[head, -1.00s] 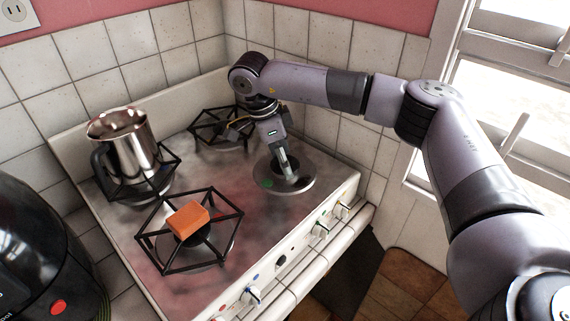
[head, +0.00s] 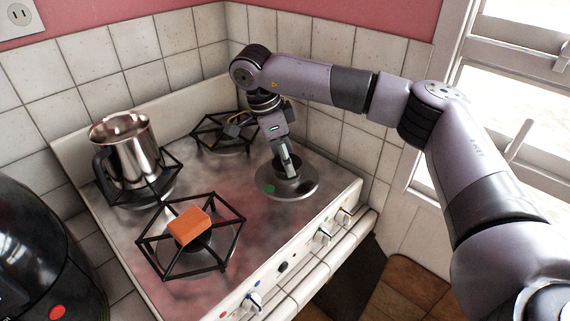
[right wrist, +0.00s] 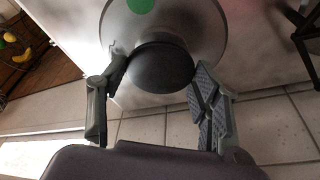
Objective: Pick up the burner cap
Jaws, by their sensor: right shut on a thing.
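The burner cap (right wrist: 160,68) is a dark round disc over the metal burner plate (right wrist: 205,30) in the right wrist view. The plate carries a green dot and also shows at the right of the stove in the head view (head: 306,186). My right gripper (right wrist: 158,80) has a finger on either side of the cap and is shut on it. In the head view my right gripper (head: 288,168) points down at the middle of that plate and mostly hides the cap. Whether the cap is clear of the plate cannot be told. My left gripper is in neither view.
An orange block (head: 188,225) lies on the front burner grate (head: 236,232). A steel pitcher (head: 130,150) stands on the left grate. Another grate (head: 222,130) is at the back. Tiled walls close off the back and right. Knobs (head: 323,236) line the front edge.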

